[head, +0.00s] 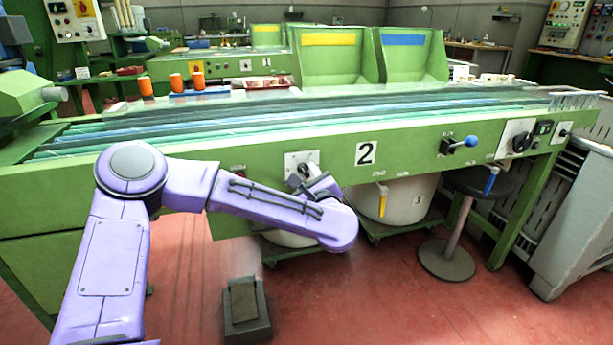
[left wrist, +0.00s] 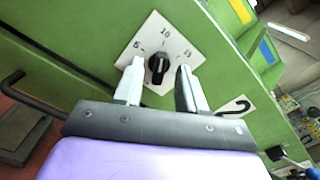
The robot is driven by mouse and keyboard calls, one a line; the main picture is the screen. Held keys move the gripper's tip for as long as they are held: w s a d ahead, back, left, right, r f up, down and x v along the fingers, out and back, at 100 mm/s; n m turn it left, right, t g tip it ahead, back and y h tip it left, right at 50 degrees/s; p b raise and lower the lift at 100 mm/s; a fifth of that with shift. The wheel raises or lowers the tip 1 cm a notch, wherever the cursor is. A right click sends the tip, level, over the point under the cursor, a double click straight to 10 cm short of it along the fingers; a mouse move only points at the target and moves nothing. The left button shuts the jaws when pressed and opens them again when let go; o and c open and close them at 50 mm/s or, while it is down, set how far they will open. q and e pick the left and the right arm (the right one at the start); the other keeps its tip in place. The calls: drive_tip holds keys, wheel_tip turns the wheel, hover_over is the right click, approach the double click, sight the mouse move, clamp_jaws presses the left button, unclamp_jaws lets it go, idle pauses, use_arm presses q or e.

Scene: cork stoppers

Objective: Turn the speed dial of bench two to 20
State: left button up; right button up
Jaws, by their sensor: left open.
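The bench front carries a white number 2 plate (head: 366,153). Left of it, a white dial plate (head: 292,160) is partly hidden behind my left gripper (head: 313,184). In the left wrist view, the black dial knob (left wrist: 158,68) sits on this plate, with 10 above it, 15 to the right and what looks like 5 to the left. A pale mark on the knob points roughly up, near 10. No 20 is readable; my right finger may cover it. My left gripper (left wrist: 158,84) is open, its fingers on either side of the knob; contact cannot be told.
A blue-knobbed lever (head: 460,145) and another black knob (head: 521,142) are on the bench's right. A white bin (head: 405,200) and a stool (head: 447,258) stand below. Orange cups (head: 176,82) and green hoppers (head: 330,62) are behind. A pedal block (head: 246,305) is on the floor.

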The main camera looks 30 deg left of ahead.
use_arm(q)
drive_tip(key=shift+w+a, duration=0.45)
drive_tip(key=shift+a, duration=0.1)
clamp_jaws()
drive_tip(key=shift+d, duration=0.1)
